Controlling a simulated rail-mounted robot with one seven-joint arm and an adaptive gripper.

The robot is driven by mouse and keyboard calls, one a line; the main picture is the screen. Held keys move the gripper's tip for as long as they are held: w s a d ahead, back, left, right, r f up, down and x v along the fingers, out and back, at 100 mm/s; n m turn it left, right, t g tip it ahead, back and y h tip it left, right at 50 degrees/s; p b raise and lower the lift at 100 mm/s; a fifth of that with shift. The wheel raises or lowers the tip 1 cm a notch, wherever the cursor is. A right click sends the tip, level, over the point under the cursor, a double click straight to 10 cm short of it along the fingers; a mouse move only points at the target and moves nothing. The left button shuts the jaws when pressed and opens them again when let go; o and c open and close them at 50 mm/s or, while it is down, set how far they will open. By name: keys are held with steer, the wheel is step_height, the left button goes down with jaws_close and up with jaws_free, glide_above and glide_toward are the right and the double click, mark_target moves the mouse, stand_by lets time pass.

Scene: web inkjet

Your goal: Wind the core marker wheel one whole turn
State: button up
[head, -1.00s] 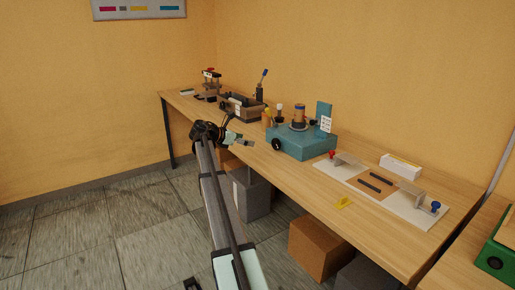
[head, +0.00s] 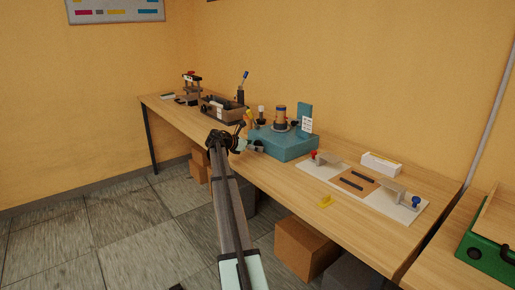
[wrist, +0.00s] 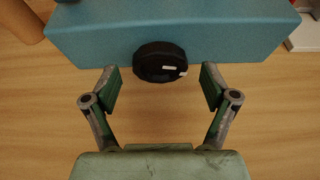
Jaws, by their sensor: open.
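A black round wheel with small white marks on it (wrist: 155,64) sits on the front face of a teal box-shaped unit (head: 287,146); the unit fills the top of the wrist view (wrist: 230,28). My gripper (wrist: 160,88) is open and empty, with one finger to the left of the wheel and one to the right. The fingertips are just short of the wheel, and I see no contact. In the head view my gripper (head: 254,147) is at the unit's front left corner and largely covers the wheel.
The unit stands on a long wooden bench (head: 250,172). A cardboard box (head: 306,250) is below.

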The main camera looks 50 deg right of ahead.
steer(key=shift+x, duration=1.15)
steer(key=c, duration=1.2)
steer(key=shift+o, duration=0.2)
steer(key=shift+r, duration=0.1)
steer(key=shift+s+a+m+t+p, duration=0.15)
steer(key=shift+m+t+p, duration=0.2)
steer(key=shift+m, duration=0.25)
steer(key=shift+m+t+h, duration=0.5)
steer(key=shift+m+t, duration=0.25)
steer(key=shift+m, duration=0.25)
